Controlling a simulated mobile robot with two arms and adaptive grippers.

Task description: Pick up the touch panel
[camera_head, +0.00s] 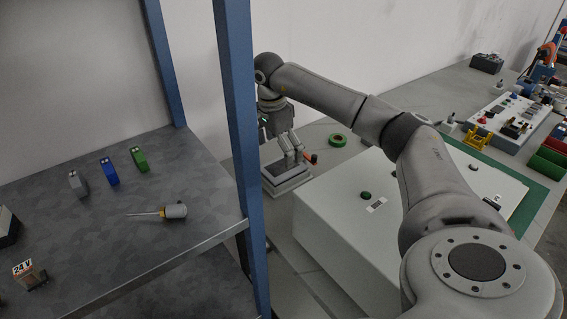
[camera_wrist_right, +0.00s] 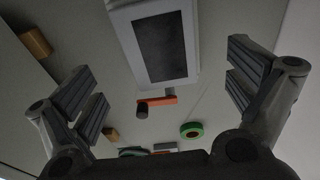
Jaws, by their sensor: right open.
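The touch panel (camera_wrist_right: 160,45), a pale frame around a dark screen, lies at the top middle of the right wrist view. In the head view the touch panel (camera_head: 288,186) shows partly on the bench, below my right gripper (camera_head: 287,152). My right gripper also shows in its wrist view (camera_wrist_right: 160,90), with its fingers spread wide on either side and nothing between them. It is apart from the panel, whose upper end is cut off by the wrist frame. My left gripper is not in view.
An orange-handled part (camera_wrist_right: 156,101) lies close to the panel, with a green tape ring (camera_head: 338,140) nearby. A white box (camera_head: 350,225) stands in front on the bench. A blue shelf post (camera_head: 237,120) rises left of my right arm. The shelf holds a screwdriver (camera_head: 172,211).

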